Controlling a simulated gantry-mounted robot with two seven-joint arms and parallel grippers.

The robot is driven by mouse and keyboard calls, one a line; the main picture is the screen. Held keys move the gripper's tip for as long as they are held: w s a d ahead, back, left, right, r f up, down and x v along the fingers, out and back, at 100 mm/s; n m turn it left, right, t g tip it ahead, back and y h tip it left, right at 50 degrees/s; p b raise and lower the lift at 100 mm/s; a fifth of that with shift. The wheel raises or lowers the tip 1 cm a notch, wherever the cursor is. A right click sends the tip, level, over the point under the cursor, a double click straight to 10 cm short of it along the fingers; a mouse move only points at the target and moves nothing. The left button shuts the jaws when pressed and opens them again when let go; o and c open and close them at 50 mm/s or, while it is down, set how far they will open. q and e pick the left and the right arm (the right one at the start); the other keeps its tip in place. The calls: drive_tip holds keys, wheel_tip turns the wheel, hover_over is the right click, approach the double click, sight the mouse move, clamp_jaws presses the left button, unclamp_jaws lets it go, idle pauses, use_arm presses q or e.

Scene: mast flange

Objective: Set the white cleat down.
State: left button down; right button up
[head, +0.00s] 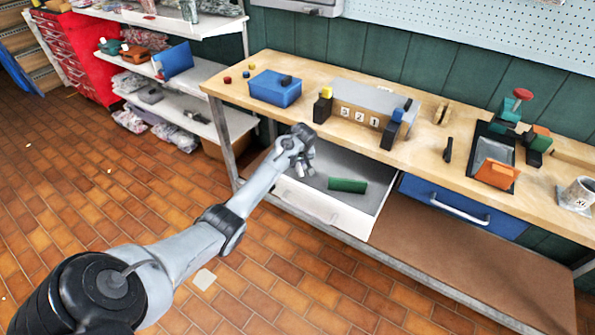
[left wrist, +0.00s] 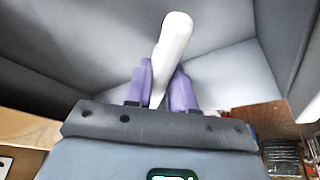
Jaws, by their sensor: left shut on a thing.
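The white cleat (left wrist: 173,42) is a long, pale, rounded bar in the left wrist view. My left gripper (left wrist: 161,88), with purple fingers, is shut on it, and the bar's far end sticks out beyond the fingertips. In the head view my left gripper (head: 304,166) is over the left part of the open white drawer (head: 322,207) under the bench. The cleat cannot be made out clearly there. I cannot tell whether it touches the drawer floor. My right gripper is not in view.
A green block (head: 347,185) lies in the drawer, right of my gripper. The wooden bench top (head: 232,93) above holds a blue box (head: 275,88) and several small parts. A shut blue drawer (head: 463,207) is to the right. The drawer floor between gripper and front wall looks clear.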

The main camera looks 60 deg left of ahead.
sight(297, 169)
use_arm(q)
wheel_tip(297, 169, down, 4)
drive_tip(key=shift+f+b, duration=0.1)
drive_tip(key=shift+b, duration=0.75)
drive_tip(key=c, duration=1)
unclamp_jaws()
drive_tip(key=shift+o, duration=0.2)
